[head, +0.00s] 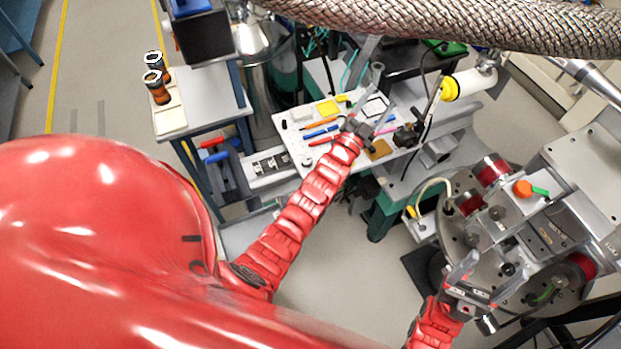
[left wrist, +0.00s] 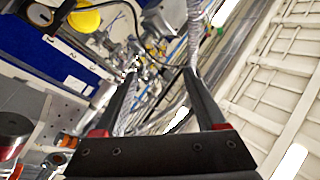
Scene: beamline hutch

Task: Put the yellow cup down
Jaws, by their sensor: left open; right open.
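I cannot make out a yellow cup for certain. A round yellow end (head: 450,89) sits on a white cylinder at the upper right of the head view. A round yellow thing (left wrist: 87,17) shows at the upper left of the left wrist view; I cannot tell whether it is the same one. My left gripper (head: 376,92) is above the white board on the bench. In the left wrist view my left gripper (left wrist: 160,72) is open, with no object held between its fingers. My right gripper (head: 488,274) is open near the round metal stage, with nothing seen in it.
The white board (head: 293,147) carries pens, a yellow pad and small tools. Two orange-brown cups (head: 158,92) stand on a side table (head: 215,112) at the left. A braided hose (head: 470,22) crosses the top. Metal equipment (head: 500,215) fills the right. Floor at far left is clear.

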